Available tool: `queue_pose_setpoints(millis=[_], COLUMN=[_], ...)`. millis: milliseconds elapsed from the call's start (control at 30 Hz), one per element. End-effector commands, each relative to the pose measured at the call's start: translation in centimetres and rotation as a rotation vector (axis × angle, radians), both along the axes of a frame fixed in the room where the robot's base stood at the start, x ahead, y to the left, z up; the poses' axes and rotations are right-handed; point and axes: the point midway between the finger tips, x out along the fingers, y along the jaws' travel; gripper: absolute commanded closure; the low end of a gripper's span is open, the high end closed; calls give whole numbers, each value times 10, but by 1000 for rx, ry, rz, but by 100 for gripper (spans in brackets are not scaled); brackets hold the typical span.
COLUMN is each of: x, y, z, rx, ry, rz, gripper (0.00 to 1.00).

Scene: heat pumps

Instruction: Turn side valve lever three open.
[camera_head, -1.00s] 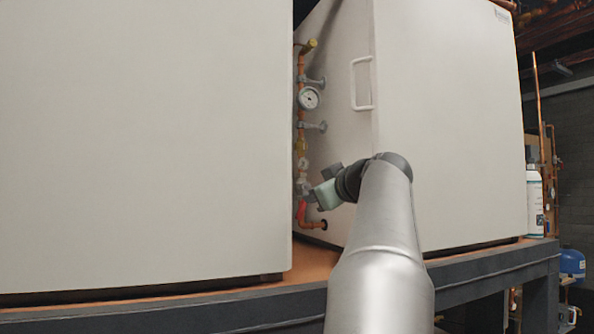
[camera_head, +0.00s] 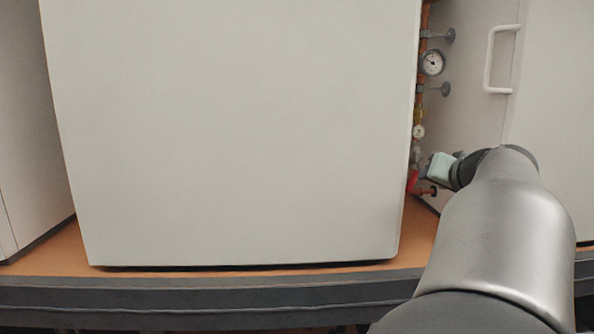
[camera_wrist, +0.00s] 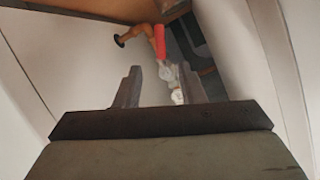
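A red valve lever (camera_head: 412,180) sits low on the copper pipe in the gap between the cabinets, partly cut off by the front cabinet's edge. In the wrist view the red lever (camera_wrist: 160,42) shows just beyond my fingertips, with the grey valve body (camera_wrist: 166,72) between them in the picture. My gripper (camera_wrist: 160,70) has its two dark fingers spread apart, with nothing clearly held. In the head view my gripper (camera_head: 428,172) is beside the lever, its fingertips hard to make out. I cannot tell whether a finger touches the lever. No number marks it.
A large white cabinet (camera_head: 230,130) stands left of the pipe, and another with a white handle (camera_head: 488,60) stands right. A pressure gauge (camera_head: 432,62) and a smaller gauge (camera_head: 418,131) sit above the lever. The gap is narrow. An orange-brown shelf (camera_head: 55,255) lies under the cabinets.

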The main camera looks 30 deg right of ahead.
Motion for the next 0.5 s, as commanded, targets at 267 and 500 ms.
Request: queue_pose_setpoints(millis=[267, 500], x=[50, 85], y=[-31, -52], z=[-20, -36], rx=[5, 2], ry=[1, 0], rz=[0, 1], gripper=[64, 64])
